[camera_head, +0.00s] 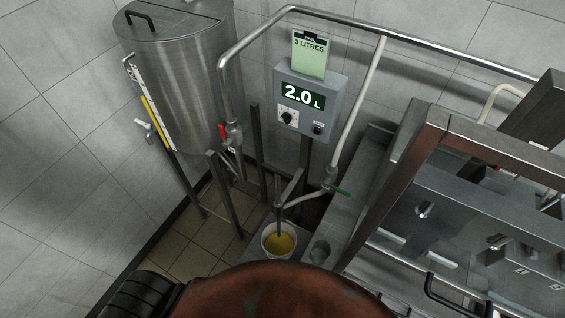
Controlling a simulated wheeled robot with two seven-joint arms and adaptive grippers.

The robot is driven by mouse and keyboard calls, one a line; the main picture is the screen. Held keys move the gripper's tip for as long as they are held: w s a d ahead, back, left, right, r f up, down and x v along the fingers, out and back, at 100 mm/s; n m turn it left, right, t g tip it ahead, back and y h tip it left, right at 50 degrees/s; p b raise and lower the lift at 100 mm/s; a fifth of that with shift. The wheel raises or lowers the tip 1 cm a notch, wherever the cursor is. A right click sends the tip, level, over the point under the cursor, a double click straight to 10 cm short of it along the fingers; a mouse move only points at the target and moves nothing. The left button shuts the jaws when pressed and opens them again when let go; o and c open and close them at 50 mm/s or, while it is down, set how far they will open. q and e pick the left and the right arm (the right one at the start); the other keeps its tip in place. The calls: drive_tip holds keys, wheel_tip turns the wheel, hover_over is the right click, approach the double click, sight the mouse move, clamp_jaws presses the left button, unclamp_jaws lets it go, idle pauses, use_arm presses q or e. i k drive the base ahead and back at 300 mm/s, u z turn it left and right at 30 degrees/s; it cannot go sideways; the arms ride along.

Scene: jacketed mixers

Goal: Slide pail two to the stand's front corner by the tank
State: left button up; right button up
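A white pail (266,248) with yellow liquid in it stands upright under the end of a thin spout at the bottom centre. No number shows on it, so I cannot tell whether it is pail two. It rests on a grey stand (256,262), whose near part is hidden behind a reddish-brown rounded shape at the bottom edge. The steel tank (180,80) stands at the upper left, with a yellow-marked level gauge on its side. Neither of my grippers is in view.
A control box (306,102) reads 2.0 L, below a green card marked 3 LITRES (310,56). Steel machinery (470,210) fills the right. Tiled floor (200,245) shows left of the stand.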

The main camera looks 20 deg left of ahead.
sight(282, 247)
drive_tip(key=u, duration=0.6)
drive_tip(key=k, duration=0.7)
drive_tip(key=z, duration=1.9)
drive_tip(key=k, duration=0.85)
drive_tip(key=u, duration=0.6)
drive_tip(key=i, duration=0.5)
